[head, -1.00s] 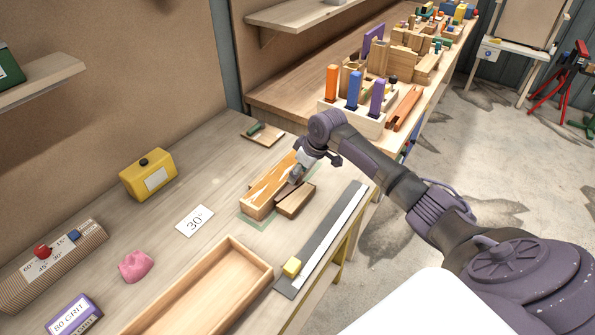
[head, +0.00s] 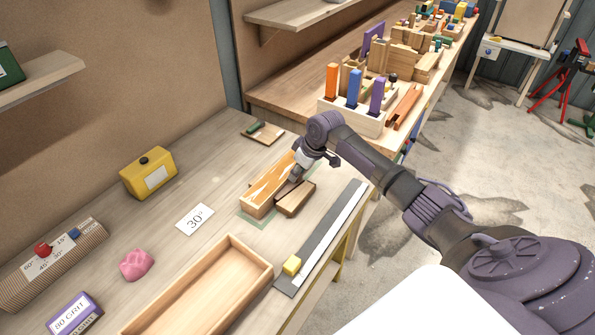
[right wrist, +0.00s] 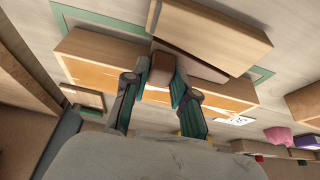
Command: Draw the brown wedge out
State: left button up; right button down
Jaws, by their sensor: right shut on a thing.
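The brown wedge (right wrist: 163,68) shows in the right wrist view with its end between my right gripper's (right wrist: 155,88) two fingers. It lies in the gap between a long block with orange-brown streaks (head: 262,192) and a shorter plain wooden block (head: 297,201). In the head view my right gripper (head: 295,177) reaches down at this gap and mostly hides the wedge. The right gripper is shut on the wedge. How far the wedge sits in the gap is hard to tell. My left gripper is not in view.
A 30° card (head: 194,219) lies to the left. A slotted rack (head: 350,117) stands behind.

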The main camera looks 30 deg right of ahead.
jog(key=d, duration=0.2)
jog(key=w+d+b, duration=0.1)
jog(key=d, duration=0.2)
jog(key=shift+w+d, duration=0.1)
jog(key=shift+d, duration=0.1)
jog(key=shift+r, duration=0.15)
jog(key=c, duration=1.2)
grip_release()
jog(key=shift+o, duration=1.4)
jog(key=shift+d, duration=0.1)
jog(key=v, duration=1.1)
jog(key=shift+s+r, duration=0.3)
jog(key=shift+r, duration=0.05)
